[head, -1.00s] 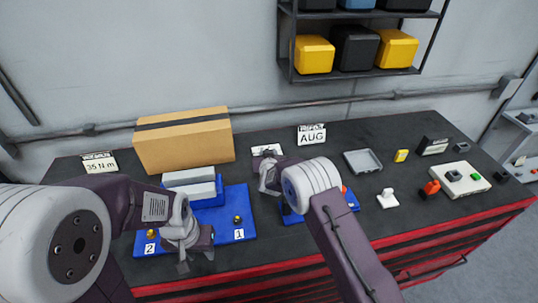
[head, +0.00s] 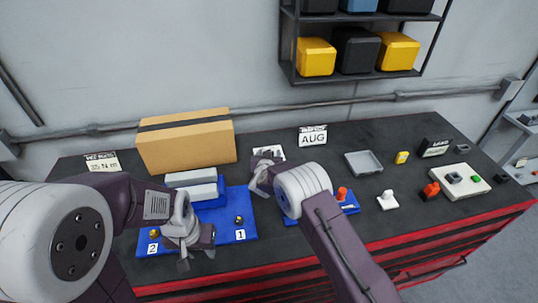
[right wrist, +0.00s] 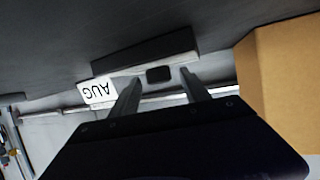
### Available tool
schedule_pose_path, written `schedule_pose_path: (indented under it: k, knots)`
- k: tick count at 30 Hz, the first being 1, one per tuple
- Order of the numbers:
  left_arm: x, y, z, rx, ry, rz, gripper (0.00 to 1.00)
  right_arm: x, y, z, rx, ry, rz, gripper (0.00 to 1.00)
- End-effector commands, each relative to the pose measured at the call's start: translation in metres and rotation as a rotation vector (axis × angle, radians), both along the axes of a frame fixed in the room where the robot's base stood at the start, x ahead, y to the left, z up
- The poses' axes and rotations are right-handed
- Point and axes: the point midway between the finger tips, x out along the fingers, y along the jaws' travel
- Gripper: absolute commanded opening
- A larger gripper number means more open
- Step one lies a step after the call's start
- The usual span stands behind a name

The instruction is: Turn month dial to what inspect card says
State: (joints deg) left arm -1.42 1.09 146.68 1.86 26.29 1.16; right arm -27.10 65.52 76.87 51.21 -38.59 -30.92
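The inspect card (head: 312,136) stands at the back of the bench and reads AUG. It also shows upside down in the right wrist view (right wrist: 98,91). A pale plate (head: 268,151), probably the month dial's face, lies behind my right gripper (head: 262,165) and is partly hidden. In the right wrist view, a dark block with a pale face (right wrist: 145,55) carries a dark knob (right wrist: 158,75). My right gripper (right wrist: 160,95) is open; the knob appears between its fingers, contact unclear. My left gripper (head: 184,262) hangs over the blue tray's front; its opening is unclear.
A cardboard box (head: 187,140) stands at the back left. The blue tray (head: 240,205) holds brass knobs marked 1 and 2.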

Motion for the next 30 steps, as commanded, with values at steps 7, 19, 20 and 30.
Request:
schedule_pose_path:
  k: [7,19,20,30]
  knots:
    - [0.000,0.000,-0.001,0.000,0.000,0.000,0.36,-0.002,0.000,0.000,0.000,0.002,0.001,0.55]
    - [0.000,0.000,-0.019,0.000,0.000,0.000,0.36,-0.062,0.006,0.023,-0.001,0.001,0.004,0.55]
    - [0.000,0.000,-0.020,0.000,0.000,0.000,0.36,-0.066,0.006,0.025,0.000,0.000,0.002,0.55]
    - [0.000,0.000,-0.022,0.000,0.000,0.000,0.36,-0.084,0.007,0.034,0.000,0.000,0.000,0.55]
